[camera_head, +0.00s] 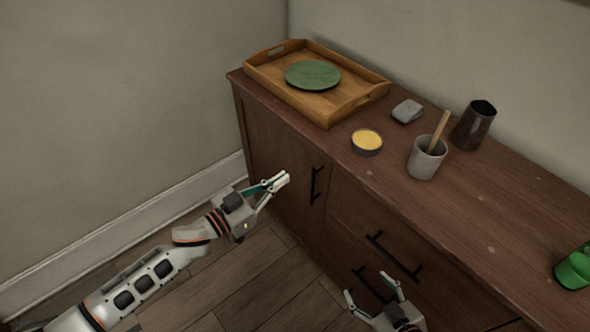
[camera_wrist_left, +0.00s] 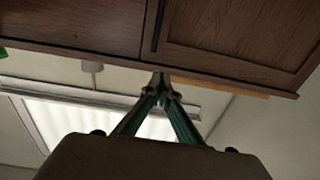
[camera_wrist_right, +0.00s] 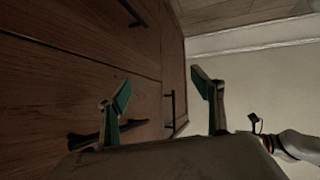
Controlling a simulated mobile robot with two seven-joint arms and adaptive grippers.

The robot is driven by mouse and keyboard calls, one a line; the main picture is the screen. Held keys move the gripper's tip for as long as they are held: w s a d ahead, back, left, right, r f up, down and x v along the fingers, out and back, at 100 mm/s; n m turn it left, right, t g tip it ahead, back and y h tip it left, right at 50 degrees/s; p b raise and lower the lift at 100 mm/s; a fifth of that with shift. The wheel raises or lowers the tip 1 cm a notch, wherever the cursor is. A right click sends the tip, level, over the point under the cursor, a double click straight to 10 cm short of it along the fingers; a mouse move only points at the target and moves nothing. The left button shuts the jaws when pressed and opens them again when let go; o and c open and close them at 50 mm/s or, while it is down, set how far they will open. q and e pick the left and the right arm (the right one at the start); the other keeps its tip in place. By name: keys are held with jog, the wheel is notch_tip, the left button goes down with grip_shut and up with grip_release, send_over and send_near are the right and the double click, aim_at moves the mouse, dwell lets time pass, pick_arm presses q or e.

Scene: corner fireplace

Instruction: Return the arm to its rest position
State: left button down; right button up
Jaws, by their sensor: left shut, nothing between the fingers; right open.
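My left gripper (camera_head: 281,182) is shut and empty, in front of the cabinet's left door near its vertical black handle (camera_head: 317,185). In the left wrist view its fingertips (camera_wrist_left: 161,80) meet below the cabinet front. My right gripper (camera_head: 368,285) is open and empty in front of the drawers, at the bottom of the head view. In the right wrist view its two fingers (camera_wrist_right: 160,95) stand wide apart, with the cabinet front beside them. I cannot tell from the pictures whether either gripper touches the cabinet.
The wooden cabinet (camera_head: 470,220) carries a tray (camera_head: 353,104) with a green plate (camera_head: 312,74), a yellow-filled bowl (camera_head: 367,141), a grey cloth (camera_head: 407,111), a cup (camera_head: 424,163) with a wooden stick, a dark pitcher (camera_head: 473,126) and a green object (camera_head: 575,269). Floor before it is clear.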

pick_arm(q)
jog(key=shift+v, duration=0.95)
jog(key=s+a+f+n+y+p, duration=0.2)
jog(key=s+a+f+n+y, duration=0.1)
jog(key=s+a+f+y, duration=0.2)
jog(key=s+a+f+n+y+p, duration=0.2)
jog(key=s+a+f+y, duration=0.4)
jog(key=s+a+f, duration=0.3)
jog(key=s+a+n, duration=0.1)
jog(key=s+a, duration=0.3)
jog(key=s, duration=0.5)
jog(key=shift+a+y, duration=0.2)
jog(key=shift+y, duration=0.1)
pick_arm(e)
jog(key=shift+s+a+r, duration=0.2)
jog(key=shift+a+r, duration=0.05)
jog(key=shift+r, duration=0.4)
jog(key=shift+s+a+r, duration=0.15)
jog(key=shift+a+r, duration=0.05)
jog(key=shift+r, duration=0.4)
jog(key=shift+w+r, duration=0.2)
jog(key=shift+r, duration=0.1)
jog(key=shift+s+f, duration=0.1)
jog(key=shift+f, duration=0.1)
